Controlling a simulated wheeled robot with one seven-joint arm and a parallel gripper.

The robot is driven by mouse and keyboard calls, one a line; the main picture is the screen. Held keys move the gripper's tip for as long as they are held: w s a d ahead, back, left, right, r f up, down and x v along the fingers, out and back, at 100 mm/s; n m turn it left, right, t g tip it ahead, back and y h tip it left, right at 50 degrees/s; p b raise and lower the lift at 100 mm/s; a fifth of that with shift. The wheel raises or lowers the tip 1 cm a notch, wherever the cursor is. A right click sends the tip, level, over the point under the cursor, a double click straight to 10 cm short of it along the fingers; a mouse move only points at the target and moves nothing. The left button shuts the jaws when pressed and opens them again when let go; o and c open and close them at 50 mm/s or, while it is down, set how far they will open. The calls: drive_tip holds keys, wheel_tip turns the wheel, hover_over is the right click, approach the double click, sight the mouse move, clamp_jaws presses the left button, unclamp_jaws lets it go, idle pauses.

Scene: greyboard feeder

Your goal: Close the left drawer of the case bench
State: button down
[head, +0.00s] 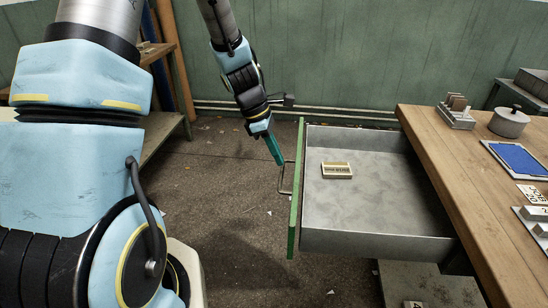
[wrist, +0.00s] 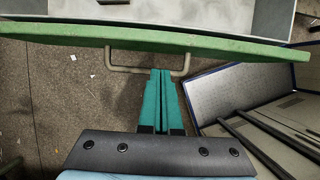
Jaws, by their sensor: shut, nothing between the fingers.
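The drawer (head: 375,240) of the case bench stands pulled out to the left of the wooden bench top (head: 440,165). It has grey metal walls and a green front (head: 295,190) with a metal bow handle (head: 284,178). My gripper (head: 279,162) is at the outer side of the front, close to the handle. In the wrist view its teal fingers (wrist: 162,72) are together and empty, with tips over the handle bar (wrist: 135,70), just short of the green front (wrist: 160,40). I cannot tell whether they touch the handle.
A small labelled box (head: 337,170) lies in the drawer. On the bench top are a lidded metal pot (head: 509,122), a small rack (head: 456,113) and a blue tray (head: 518,158). The floor (head: 240,215) left of the drawer is clear apart from scraps.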

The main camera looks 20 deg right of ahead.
drive_tip(key=x, duration=0.6)
drive_tip(key=shift+f, duration=0.2)
drive_tip(key=shift+s+d, duration=0.1)
drive_tip(key=shift+d, duration=0.05)
drive_tip(key=p, duration=1.1)
hover_over(407, 201)
drive_tip(key=shift+r, duration=0.15)
